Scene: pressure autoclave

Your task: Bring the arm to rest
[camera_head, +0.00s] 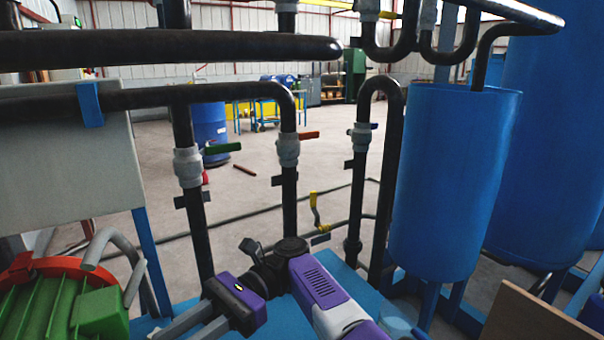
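My arm, purple and white with black joints, reaches in from the bottom edge of the head view and bends left above a blue base plate (375,300). My gripper (184,329) is at the lower left, with a purple body and two grey fingers pointing down and left. A gap shows between the fingers, and nothing is seen held there. The fingertips are close to the bottom edge, so what lies just beyond them is hidden. The gripper is to the right of a green ribbed motor (60,305) and appears apart from it.
Black vertical pipes with valves stand close behind my arm: a green-handled valve (187,166), a red-handled one (287,150) and a blue-handled one (361,135). A blue tank (452,185) stands right, a grey panel (65,160) left. A brown board (530,318) is lower right. Open floor lies beyond.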

